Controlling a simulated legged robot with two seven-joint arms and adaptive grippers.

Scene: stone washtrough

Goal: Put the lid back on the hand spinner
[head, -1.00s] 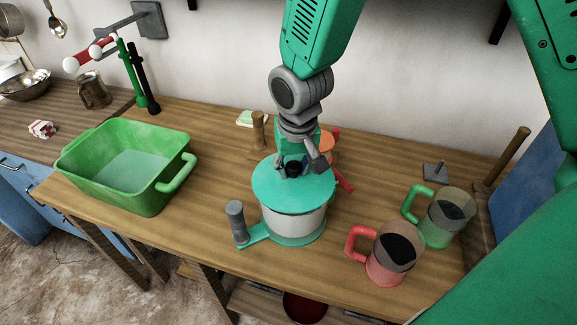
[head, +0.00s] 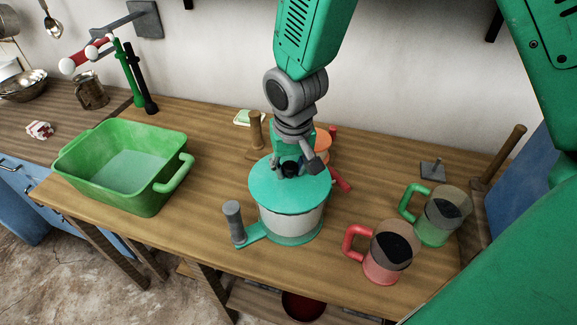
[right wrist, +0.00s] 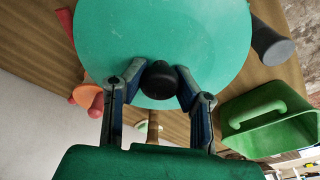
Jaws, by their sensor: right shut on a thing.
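The hand spinner is a pale drum (head: 292,222) on a teal base with a grey-knobbed crank (head: 234,216) at its left, standing mid-table. Its teal lid (head: 262,187) lies over the drum's top, roughly level, overhanging a little at the left. I cannot tell whether it rests fully on the rim. My right gripper (head: 290,168) is over the lid, shut on its black knob. In the right wrist view the fingers stand either side of the knob (right wrist: 160,80), with the lid (right wrist: 165,35) beyond. My left gripper is not in view.
A green tub (head: 133,165) stands to the left. A red mug (head: 380,262) and a green mug (head: 434,229) with dark contents stand at the right. Behind the spinner are a wooden post (head: 256,130) and an orange-and-red object (head: 323,145). Bare table lies between tub and spinner.

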